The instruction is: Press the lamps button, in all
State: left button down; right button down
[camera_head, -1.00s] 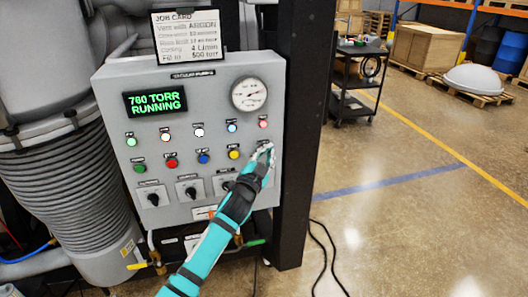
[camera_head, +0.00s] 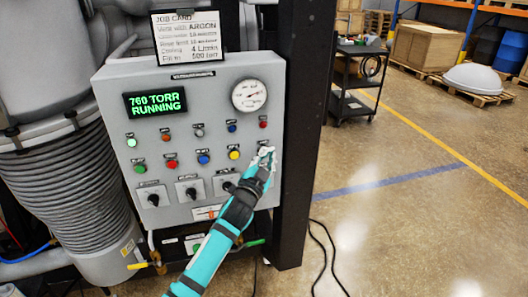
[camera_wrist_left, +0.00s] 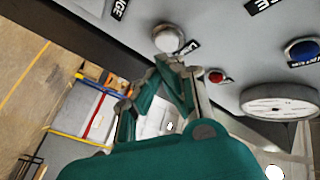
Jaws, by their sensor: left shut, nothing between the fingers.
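The grey control panel (camera_head: 108,95) carries a row of coloured buttons. Its rightmost button is hidden behind my left gripper (camera_head: 265,156) in the head view. In the left wrist view a pale round button (camera_wrist_left: 166,38) sits just beyond the fingertips of my left gripper (camera_wrist_left: 168,66), its label mostly covered. The left gripper is shut and empty, pointing at that button; I cannot tell whether it touches. In the upper row of small lamps, the left green lamp (camera_head: 131,142) glows, and the orange, white, blue and red ones look dark. My right gripper is out of view.
Yellow (camera_head: 234,152), blue (camera_head: 203,156), red and green buttons sit left of the gripper, with rotary switches (camera_head: 190,192) below. A pressure gauge (camera_head: 249,95) is above. A black post (camera_head: 300,150) stands close at the right. The green display (camera_head: 155,103) reads RUNNING.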

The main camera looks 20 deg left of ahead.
pick_arm(q)
jog(key=s+d, duration=0.1)
jog(key=s, duration=0.1)
jog(key=s+d+p, duration=0.1)
jog(key=s, duration=0.1)
jog(key=shift+d, duration=0.4)
dwell(0.5)
